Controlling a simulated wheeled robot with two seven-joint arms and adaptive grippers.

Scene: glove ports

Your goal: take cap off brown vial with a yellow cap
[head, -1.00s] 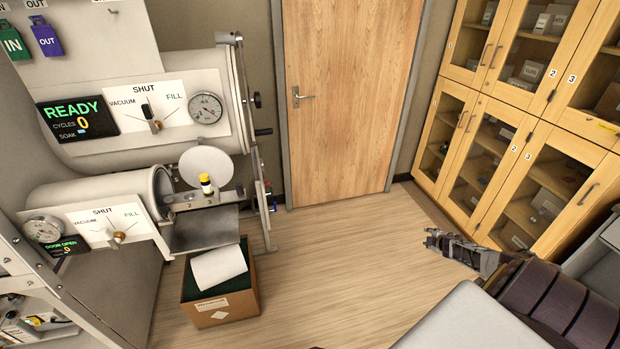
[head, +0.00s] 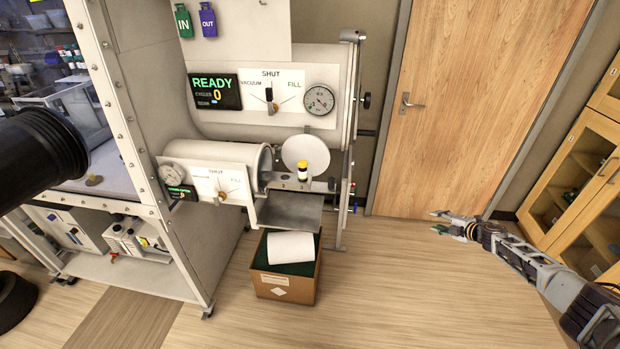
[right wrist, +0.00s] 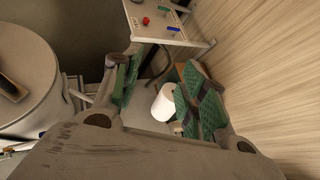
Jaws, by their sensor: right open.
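The brown vial (head: 303,174) stands upright on a narrow metal shelf (head: 322,186) beside the mouth of the small chamber. Its yellow cap (head: 303,163) is on it. A round pale disc (head: 305,146) is right behind it. My right gripper (head: 437,221) is open and empty, well to the right of the vial and lower in the picture, in front of the door. The right wrist view shows its green-padded fingers (right wrist: 163,88) spread apart. I cannot make out the vial in that view. My left gripper is out of the picture.
The large chamber (head: 330,65) is above the shelf. Wooden cabinets (head: 575,195) stand at the right. Floor between box and right arm is clear.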

